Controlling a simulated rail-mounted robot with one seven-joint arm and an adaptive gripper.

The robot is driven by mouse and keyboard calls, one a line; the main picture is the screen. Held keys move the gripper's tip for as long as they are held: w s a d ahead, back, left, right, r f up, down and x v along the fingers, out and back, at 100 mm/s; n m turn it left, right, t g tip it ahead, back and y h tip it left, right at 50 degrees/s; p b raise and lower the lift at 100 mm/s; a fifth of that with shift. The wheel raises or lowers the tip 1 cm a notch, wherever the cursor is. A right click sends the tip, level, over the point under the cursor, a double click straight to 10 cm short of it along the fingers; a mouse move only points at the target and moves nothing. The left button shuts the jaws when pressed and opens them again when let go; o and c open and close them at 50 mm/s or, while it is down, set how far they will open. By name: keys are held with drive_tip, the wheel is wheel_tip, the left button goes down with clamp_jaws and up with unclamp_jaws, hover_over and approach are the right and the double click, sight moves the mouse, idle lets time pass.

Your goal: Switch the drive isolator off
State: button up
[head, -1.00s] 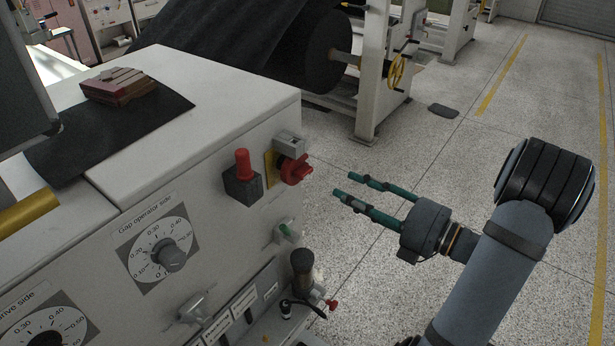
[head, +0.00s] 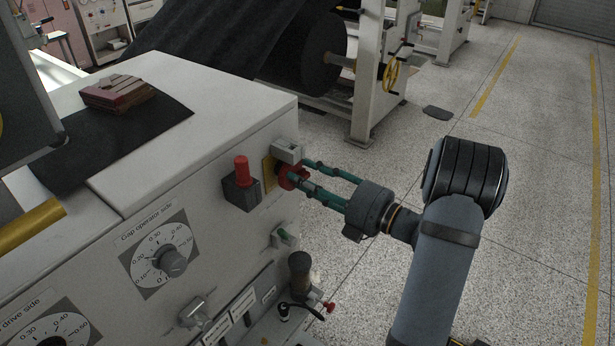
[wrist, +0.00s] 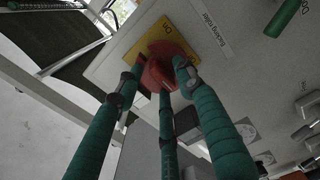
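The drive isolator appears to be the red rotary knob (head: 288,178) on a yellow plate (head: 269,172), on the cabinet's right end. In the wrist view, the red knob (wrist: 160,72) sits below the word "On" on its yellow plate (wrist: 163,30). My gripper (head: 299,172) is at the knob, its green fingers on either side of it. In the wrist view, my gripper (wrist: 159,68) has the knob between its fingertips, with a third finger below. The fingers are spread about as before; contact is unclear. The fingers hide part of the knob, and its exact setting is unclear.
A grey box with a red top (head: 241,184) stands just left of the isolator. A dark-topped lever (head: 300,268) stands lower. Open floor (head: 540,200) lies to the right.

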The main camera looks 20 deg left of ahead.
drive_tip(key=c, duration=0.4)
clamp_jaws()
